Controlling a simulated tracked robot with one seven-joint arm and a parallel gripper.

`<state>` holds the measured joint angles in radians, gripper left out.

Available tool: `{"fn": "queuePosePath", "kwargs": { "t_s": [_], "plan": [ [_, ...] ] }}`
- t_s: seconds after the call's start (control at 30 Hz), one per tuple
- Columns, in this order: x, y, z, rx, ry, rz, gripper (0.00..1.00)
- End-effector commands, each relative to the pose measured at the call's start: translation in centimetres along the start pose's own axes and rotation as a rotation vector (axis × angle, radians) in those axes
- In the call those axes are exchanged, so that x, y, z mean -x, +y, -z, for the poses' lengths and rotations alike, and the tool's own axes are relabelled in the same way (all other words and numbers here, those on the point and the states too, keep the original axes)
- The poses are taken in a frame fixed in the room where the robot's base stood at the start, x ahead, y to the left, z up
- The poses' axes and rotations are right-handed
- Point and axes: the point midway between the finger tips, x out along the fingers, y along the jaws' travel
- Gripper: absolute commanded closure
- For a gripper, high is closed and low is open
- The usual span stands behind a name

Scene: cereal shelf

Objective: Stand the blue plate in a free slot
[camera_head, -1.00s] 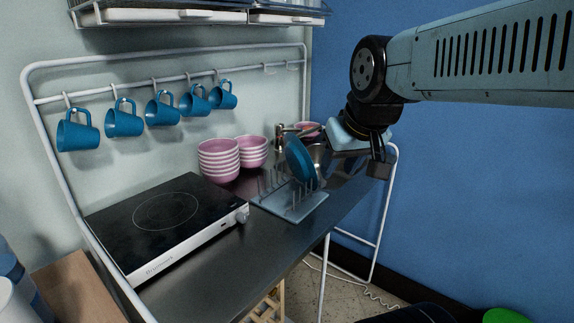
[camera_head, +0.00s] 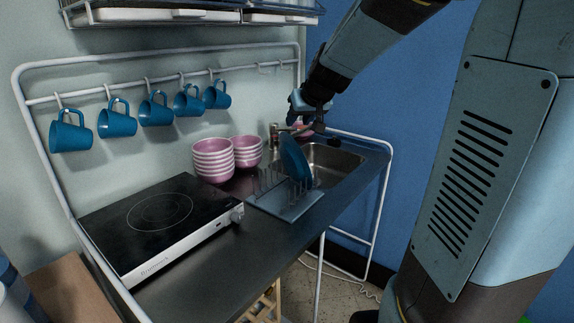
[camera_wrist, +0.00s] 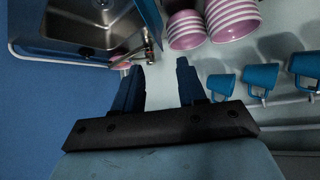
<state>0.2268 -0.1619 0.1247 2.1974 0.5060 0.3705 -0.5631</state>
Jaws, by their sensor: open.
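The blue plate (camera_head: 293,158) stands on edge, tilted, at the far end of the dish rack (camera_head: 286,205), in the head view. Its lower edge is among the wire tines, and I cannot tell which slot it sits in. A narrow blue strip at the top of the wrist view may be its edge. My gripper (camera_head: 308,112) is above and behind the plate, over the sink side near the wall, apart from it as far as I can tell. In the wrist view my gripper (camera_wrist: 160,70) is open, with nothing between its fingers.
A tap (camera_head: 275,133) and sink (camera_head: 335,160) lie beyond the rack. Pink bowls (camera_head: 213,160) are stacked left of it, and a black hob (camera_head: 160,212) stands nearer. Blue mugs (camera_head: 117,120) hang from a rail. The front counter strip is clear.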

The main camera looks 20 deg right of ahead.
Motion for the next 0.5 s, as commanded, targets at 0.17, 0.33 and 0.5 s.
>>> {"fn": "queuePosePath", "kwargs": {
  "t_s": [0.17, 0.33, 0.5],
  "plan": [
    [-2.7, 0.0, -0.1, -0.001, -0.005, 0.001, 0.59],
    [-5.2, 0.0, -0.2, -0.001, -0.005, 0.001, 0.59],
    [-6.8, 0.0, -0.1, -0.001, -0.003, 0.001, 0.59]
  ]
}}
